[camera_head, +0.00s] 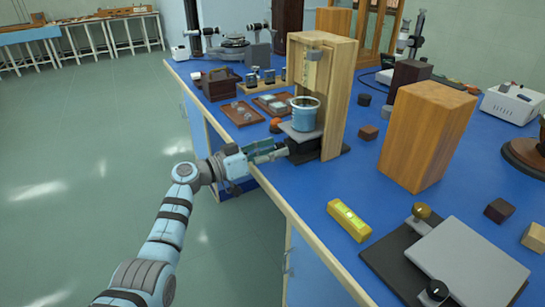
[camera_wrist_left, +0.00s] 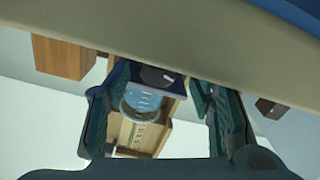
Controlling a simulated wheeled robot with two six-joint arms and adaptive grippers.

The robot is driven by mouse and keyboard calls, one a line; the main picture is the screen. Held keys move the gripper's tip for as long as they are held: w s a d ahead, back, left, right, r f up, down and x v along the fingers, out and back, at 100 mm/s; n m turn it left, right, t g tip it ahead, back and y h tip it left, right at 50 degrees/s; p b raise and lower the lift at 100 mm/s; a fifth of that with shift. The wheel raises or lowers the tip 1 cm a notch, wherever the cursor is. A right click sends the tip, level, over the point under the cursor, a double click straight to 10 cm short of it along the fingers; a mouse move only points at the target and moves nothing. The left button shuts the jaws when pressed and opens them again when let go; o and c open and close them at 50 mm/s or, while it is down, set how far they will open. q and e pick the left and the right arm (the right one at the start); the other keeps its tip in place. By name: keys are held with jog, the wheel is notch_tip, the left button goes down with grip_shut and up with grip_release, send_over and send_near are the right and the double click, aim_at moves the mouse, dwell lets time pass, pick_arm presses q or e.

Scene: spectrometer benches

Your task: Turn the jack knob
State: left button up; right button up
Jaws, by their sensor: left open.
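The jack (camera_head: 307,147) is a dark stand with a grey top plate, inside a tall open wooden frame (camera_head: 340,85) near the table's left edge. A blue beaker (camera_head: 304,113) stands on its plate. My left gripper (camera_head: 273,152) is open at table height, pointing at the jack's near left side. The knob is hard to make out behind the fingertips in the head view. In the left wrist view a dark rounded piece (camera_wrist_left: 157,77), which looks like the knob, shows between the open fingers, nearer the left one; I cannot tell contact. My right gripper is out of view.
A yellow level (camera_head: 349,220), a wooden block (camera_head: 428,135) and a grey plate on a black base (camera_head: 470,262) stand to the right. Brown trays (camera_head: 237,113) lie behind. The table edge (camera_head: 270,188) runs just below my left gripper.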

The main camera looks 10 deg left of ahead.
pick_arm(q)
jog(key=shift+w+d+r, duration=0.1)
jog(key=shift+d, duration=0.1)
jog(key=c, duration=1.2)
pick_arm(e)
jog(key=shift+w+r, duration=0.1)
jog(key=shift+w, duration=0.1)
pick_arm(q)
jog(key=shift+o, duration=0.2)
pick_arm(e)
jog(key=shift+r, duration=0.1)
pick_arm(q)
jog(key=shift+m+p, duration=0.3)
jog(key=shift+p, duration=0.1)
jog(key=shift+r+m+p, duration=0.1)
jog(key=shift+m+p, duration=1)
jog(key=shift+p, duration=0.15)
jog(key=shift+m+p, duration=0.55)
jog(key=shift+m, duration=0.55)
jog(key=shift+m+p, duration=0.3)
jog(key=shift+m, duration=0.7)
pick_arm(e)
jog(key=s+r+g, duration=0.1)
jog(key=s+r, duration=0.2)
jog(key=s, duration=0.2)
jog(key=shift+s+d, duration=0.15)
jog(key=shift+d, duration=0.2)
